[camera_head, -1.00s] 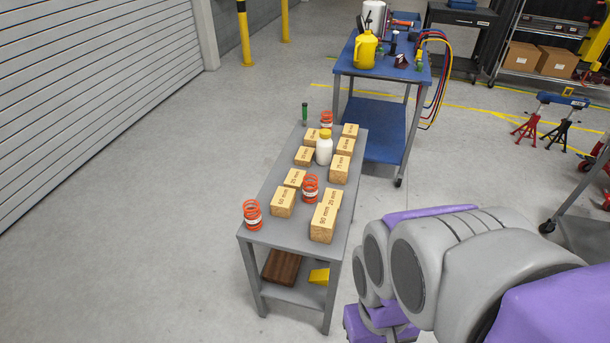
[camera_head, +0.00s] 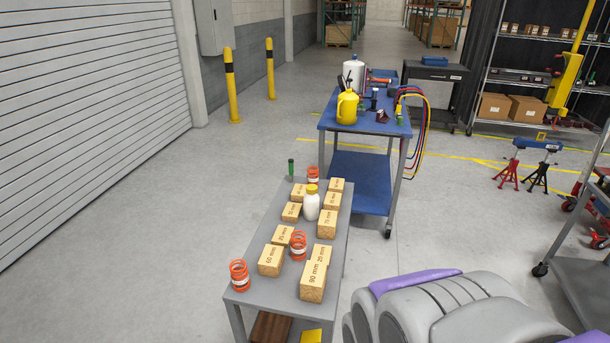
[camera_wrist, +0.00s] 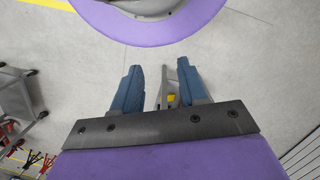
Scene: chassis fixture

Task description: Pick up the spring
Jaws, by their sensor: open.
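Three orange-red coil springs stand upright on a grey metal cart (camera_head: 242,291). One spring (camera_head: 239,275) is at the near left corner. Another spring (camera_head: 298,246) stands in the middle between wooden blocks. A third spring (camera_head: 313,175) is at the far end, partly hidden behind a white bottle and blocks. My arm is at the lower right of the head view, right of the cart.
Several labelled wooden blocks (camera_head: 314,274), a white bottle (camera_head: 312,206) with a yellow cap and a green tube (camera_head: 291,168) crowd the cart top. A blue cart (camera_head: 361,180) with a yellow jug stands behind. Floor to the left is free.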

